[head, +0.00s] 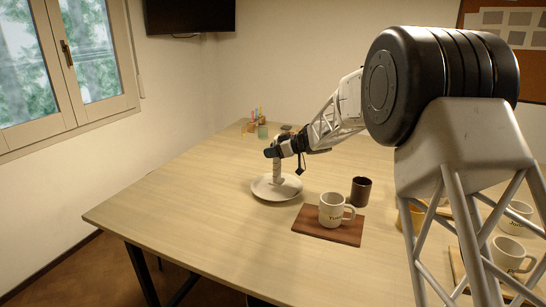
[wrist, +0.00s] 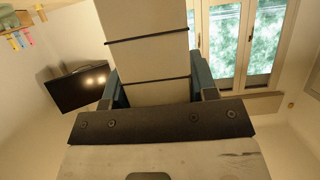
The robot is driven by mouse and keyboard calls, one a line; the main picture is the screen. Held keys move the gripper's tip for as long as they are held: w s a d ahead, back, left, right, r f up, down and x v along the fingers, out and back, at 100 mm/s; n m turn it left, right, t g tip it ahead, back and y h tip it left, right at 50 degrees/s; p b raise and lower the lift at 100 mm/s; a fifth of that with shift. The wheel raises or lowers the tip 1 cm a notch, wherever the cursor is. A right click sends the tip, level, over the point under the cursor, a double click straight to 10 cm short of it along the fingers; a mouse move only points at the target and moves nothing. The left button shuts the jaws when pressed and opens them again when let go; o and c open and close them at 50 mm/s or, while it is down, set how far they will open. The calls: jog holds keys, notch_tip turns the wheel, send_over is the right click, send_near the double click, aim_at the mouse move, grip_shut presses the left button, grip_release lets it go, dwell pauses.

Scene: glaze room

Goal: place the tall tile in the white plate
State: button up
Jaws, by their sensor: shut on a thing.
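The tall tile (wrist: 147,50) is pale beige with thin dark lines across it and fills the upper middle of the wrist view. My gripper (wrist: 155,88) is shut on it, with a blue finger on each side. In the head view my gripper (head: 272,153) is above the white plate (head: 260,192), a round shallow dish on the table. There the tile (head: 277,172) hangs upright below the fingers, over the middle of the plate. Its lower end is at or just above the plate; I cannot tell whether it touches.
A white mug (head: 331,211) stands on a brown board (head: 312,228) right of the plate, with a dark cup (head: 361,190) behind it. More mugs (head: 508,254) stand at the far right. The table's left side is clear.

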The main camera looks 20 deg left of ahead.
jog(key=shift+f, duration=1.35)
jog(key=o, duration=1.3)
jog(key=v, duration=1.2)
jog(key=shift+d, duration=0.1)
